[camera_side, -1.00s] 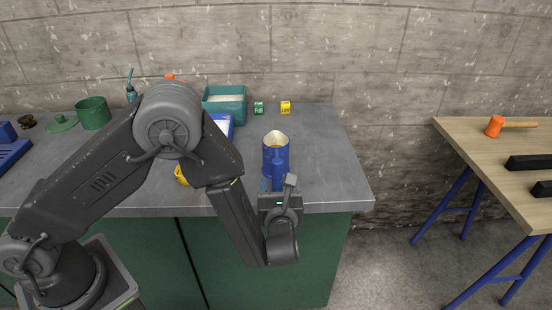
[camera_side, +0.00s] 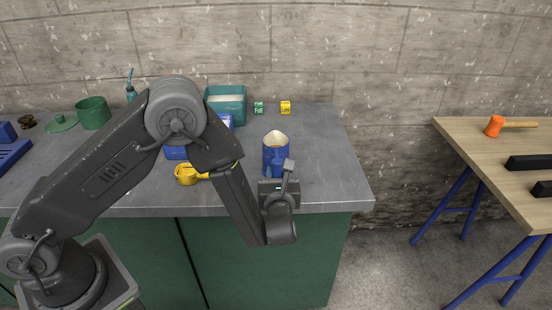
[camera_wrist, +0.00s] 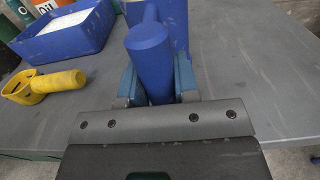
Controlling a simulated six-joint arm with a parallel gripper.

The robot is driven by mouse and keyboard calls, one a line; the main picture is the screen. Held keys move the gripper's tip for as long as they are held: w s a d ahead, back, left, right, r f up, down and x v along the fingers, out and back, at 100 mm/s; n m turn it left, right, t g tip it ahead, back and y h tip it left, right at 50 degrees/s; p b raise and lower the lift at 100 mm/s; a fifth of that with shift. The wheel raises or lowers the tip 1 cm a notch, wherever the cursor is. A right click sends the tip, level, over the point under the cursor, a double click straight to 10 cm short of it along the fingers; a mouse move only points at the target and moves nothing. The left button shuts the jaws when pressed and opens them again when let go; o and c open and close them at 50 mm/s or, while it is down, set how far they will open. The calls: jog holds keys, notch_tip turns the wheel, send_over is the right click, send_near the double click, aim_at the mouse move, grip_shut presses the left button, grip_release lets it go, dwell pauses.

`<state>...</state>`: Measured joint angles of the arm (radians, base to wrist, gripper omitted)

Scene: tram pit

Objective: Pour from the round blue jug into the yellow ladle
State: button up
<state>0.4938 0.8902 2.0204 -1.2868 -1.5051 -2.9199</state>
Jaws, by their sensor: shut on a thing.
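The yellow ladle (camera_side: 188,174) lies on the counter to the left of the jug. It also shows at the left in the wrist view (camera_wrist: 40,86), apart from my gripper.
A blue tray (camera_wrist: 68,38) with white contents is behind the ladle. A teal bin (camera_side: 226,107), a green pot (camera_side: 93,112) and small green and yellow boxes (camera_side: 285,107) stand farther back. The counter right of the jug is clear.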

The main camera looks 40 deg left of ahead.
aim_at(278, 165)
grip_shut()
jog(key=shift+r, duration=0.15)
jog(key=shift+r, duration=0.2)
notch_tip(278, 165, up, 4)
jog(key=shift+f, duration=0.1)
jog(key=s+a+r, duration=0.4)
jog(key=a+r, duration=0.2)
jog(key=a, duration=0.5)
jog(key=shift+r, duration=0.3)
jog(key=shift+c, duration=0.2)
grip_release()
grip_shut()
